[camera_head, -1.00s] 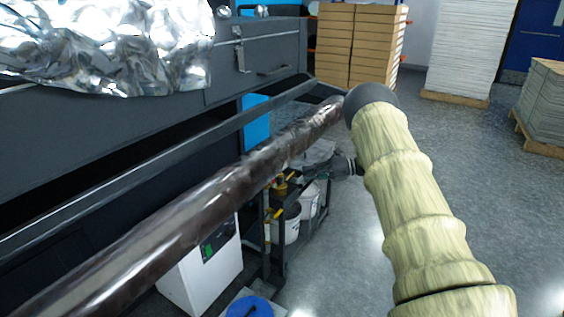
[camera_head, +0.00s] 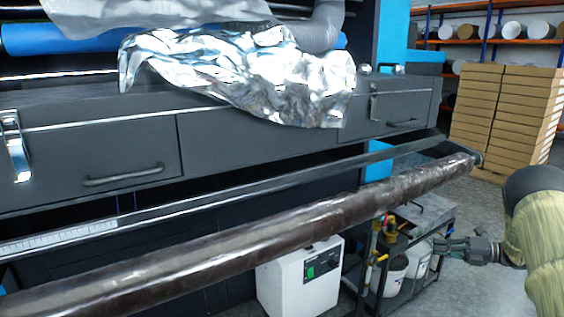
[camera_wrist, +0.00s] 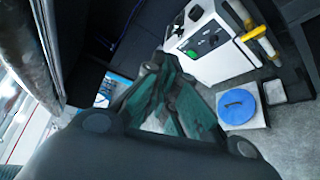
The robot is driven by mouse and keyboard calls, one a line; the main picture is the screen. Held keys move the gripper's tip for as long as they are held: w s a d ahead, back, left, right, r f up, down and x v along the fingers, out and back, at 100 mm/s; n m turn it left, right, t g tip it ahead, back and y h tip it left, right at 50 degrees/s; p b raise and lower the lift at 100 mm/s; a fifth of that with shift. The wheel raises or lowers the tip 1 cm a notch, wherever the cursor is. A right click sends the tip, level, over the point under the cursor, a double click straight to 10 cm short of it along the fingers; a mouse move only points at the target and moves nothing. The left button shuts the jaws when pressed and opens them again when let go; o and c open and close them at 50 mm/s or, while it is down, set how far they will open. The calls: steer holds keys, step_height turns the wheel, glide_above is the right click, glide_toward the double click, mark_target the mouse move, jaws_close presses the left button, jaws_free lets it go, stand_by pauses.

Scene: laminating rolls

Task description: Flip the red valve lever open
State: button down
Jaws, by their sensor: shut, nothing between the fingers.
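I cannot make out a red valve lever for certain in either view. My gripper (camera_head: 440,246) is shut and empty, at the right of the head view beside the low black cart (camera_head: 374,282). In the wrist view its dark green fingers (camera_wrist: 168,72) come together in front of a white box. A small yellow and dark fitting (camera_head: 390,226) stands on the cart, apart from the fingers; its details are too small to tell.
A long dark roll (camera_head: 250,247) crosses in front of the grey machine (camera_head: 90,150). The white box (camera_head: 300,280) stands below it. A blue round lid (camera_wrist: 237,106) lies near the box in the wrist view. Stacked cartons (camera_head: 505,115) stand at the back right.

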steer(key=s+a+f+m+t+h, duration=0.2)
steer(key=a+f+m+h, duration=0.1)
steer(key=a+f+m, duration=0.45)
steer(key=s+a+f+m+t+h, duration=0.25)
steer(key=a+f+m, duration=0.25)
steer(key=f+m, duration=0.4)
steer(key=s+a+f+m+g+h, duration=0.25)
steer(key=s+a+f+m, duration=0.2)
steer(key=s+f, duration=0.35)
steer(key=s+a+f+m+g+h, duration=0.1)
steer(key=s+a+f+m+h, duration=0.3)
steer(key=s+f, duration=0.4)
steer(key=s+a+m+g+h, duration=0.1)
steer(key=s+a+m+g, duration=0.2)
steer(key=s, duration=0.8)
steer(key=s+a+m+g, duration=0.3)
steer(key=s, duration=0.9)
steer(key=s+a+m+g+h, duration=0.1)
steer(key=s+a+m+g, duration=0.15)
steer(key=s, duration=0.85)
step_height(320, 180, up, 15)
steer(key=s+p, duration=0.1)
steer(key=p, duration=1.4)
steer(key=shift+s+a, duration=0.15)
steer(key=shift+a, duration=0.25)
